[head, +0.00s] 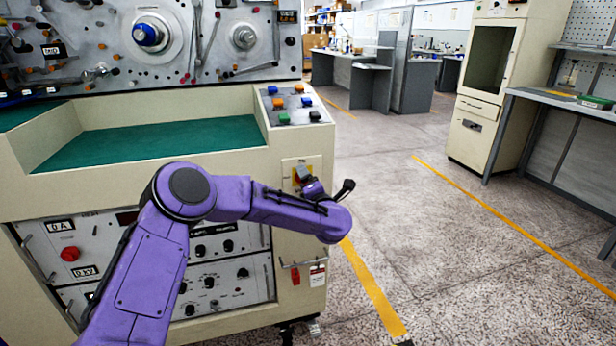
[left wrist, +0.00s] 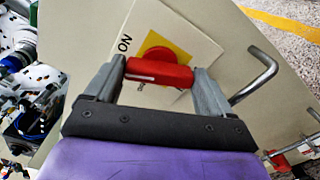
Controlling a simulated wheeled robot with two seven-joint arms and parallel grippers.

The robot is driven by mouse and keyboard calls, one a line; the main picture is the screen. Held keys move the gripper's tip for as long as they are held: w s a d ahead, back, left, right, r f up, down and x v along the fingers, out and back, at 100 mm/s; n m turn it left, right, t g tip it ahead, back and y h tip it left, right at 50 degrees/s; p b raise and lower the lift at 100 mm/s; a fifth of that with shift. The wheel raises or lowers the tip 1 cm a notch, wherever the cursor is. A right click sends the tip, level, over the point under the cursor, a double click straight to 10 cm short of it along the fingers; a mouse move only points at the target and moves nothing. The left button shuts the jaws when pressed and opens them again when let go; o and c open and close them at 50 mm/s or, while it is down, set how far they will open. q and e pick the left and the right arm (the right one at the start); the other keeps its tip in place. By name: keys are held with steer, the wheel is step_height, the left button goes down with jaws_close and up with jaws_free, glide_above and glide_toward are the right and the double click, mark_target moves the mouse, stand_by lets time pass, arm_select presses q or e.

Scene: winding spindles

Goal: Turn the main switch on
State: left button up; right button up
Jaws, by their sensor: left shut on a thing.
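The main switch is a red rotary handle (left wrist: 160,74) on a yellow square, set on a pale plate (left wrist: 148,22) with an "ON" label. In the left wrist view my left gripper (left wrist: 162,80) has its two grey fingers at the ends of the red handle and is shut on it. A second label below the handle is mostly hidden. In the head view the switch plate (head: 288,166) is on the cream machine's front, at its right end, and my purple left arm partly covers the switch. My right gripper is not in view.
A sloped panel of coloured buttons (head: 290,104) is above the switch. A metal bar handle (left wrist: 262,75) sticks out beside the plate in the left wrist view. A red tag (head: 295,276) hangs below. The speckled floor (head: 440,250) to the right is clear.

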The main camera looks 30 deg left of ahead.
arm_select(q)
steer(key=m+p, duration=0.2)
steer(key=m, duration=0.2)
steer(key=shift+f+p, duration=0.1)
steer(key=shift+p, duration=0.25)
steer(key=shift+m, duration=0.4)
steer(key=o, duration=0.9)
steer(key=v, duration=1)
steer(key=shift+s+d, duration=0.2)
